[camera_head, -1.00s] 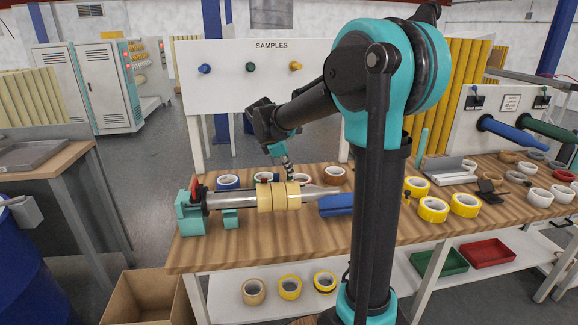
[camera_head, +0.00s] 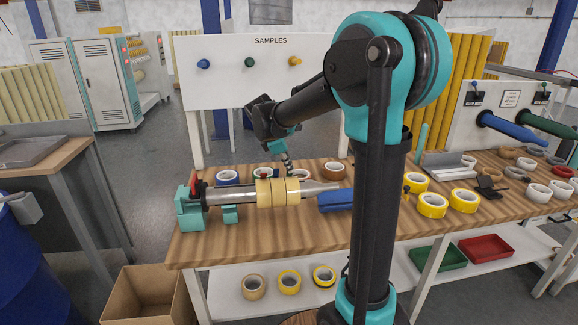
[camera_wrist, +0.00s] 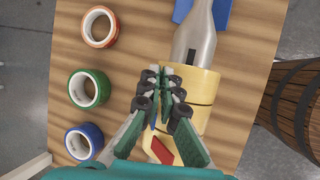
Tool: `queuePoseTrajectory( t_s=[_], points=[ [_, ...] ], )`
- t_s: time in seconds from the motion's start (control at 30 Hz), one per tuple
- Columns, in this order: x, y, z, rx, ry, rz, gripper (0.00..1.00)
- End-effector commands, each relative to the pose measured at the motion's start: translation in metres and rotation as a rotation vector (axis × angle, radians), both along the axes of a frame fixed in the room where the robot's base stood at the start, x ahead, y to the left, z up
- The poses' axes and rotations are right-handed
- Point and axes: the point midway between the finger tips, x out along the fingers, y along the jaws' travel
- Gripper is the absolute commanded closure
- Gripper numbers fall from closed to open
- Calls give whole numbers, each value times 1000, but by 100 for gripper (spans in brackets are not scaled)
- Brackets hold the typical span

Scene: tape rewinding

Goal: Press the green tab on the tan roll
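Several tan tape rolls (camera_head: 264,193) sit side by side on a metal mandrel (camera_head: 312,188) above the bench; the same tan rolls (camera_wrist: 205,88) show in the wrist view. My gripper (camera_wrist: 160,76) points down at these rolls, its two fingers brought together at the tips with nothing seen between them. In the head view my gripper (camera_head: 288,170) is at the back side of the rolls; contact cannot be told. A red tab (camera_wrist: 161,151) and a bit of blue show on the near roll, partly behind the fingers. A green tab cannot be made out; the fingers may hide it.
Yellow rolls (camera_head: 433,206) lie farther right.

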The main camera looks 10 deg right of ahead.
Motion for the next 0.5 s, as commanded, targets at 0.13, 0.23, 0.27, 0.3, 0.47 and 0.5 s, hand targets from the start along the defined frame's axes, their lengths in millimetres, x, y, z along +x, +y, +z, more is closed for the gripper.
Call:
queuePoseTrajectory(
  t_s=[0.13, 0.23, 0.27, 0.3, 0.47, 0.5],
  points=[
    [-2, 0, -2, 0, 0, 0, 100],
    [-2, 0, -2, 0, 0, 0, 100],
    [-2, 0, -2, 0, 0, 0, 100],
    [-2, 0, -2, 0, 1, 0, 100],
    [-2, 0, -2, 0, 1, 0, 100],
    [-2, 0, -2, 0, 1, 0, 95]
  ],
)
